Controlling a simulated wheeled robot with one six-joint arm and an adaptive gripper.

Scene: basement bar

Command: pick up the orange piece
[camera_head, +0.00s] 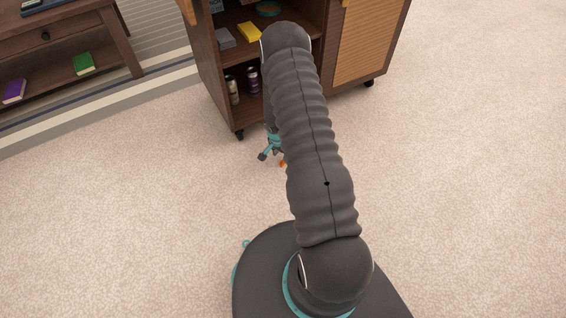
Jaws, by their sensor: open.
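A small orange piece (283,163) lies on the beige carpet, or just above it, in front of the wooden cart. Only a bit of it shows beside my dark arm, which hides the rest. My gripper (266,154), with teal and dark parts, is low down close to the orange piece, at its upper left. It is open. One dark fingertip shows at the left; the other finger is mostly hidden behind my arm. I cannot tell whether the gripper touches the piece.
The wooden cart (213,78) on casters stands just beyond my gripper, with cans (252,81), a yellow box (249,31) and a grey box (225,39) on its shelves. A dark wooden table (122,42) stands at the upper left on a striped rug. Open carpet lies left and right.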

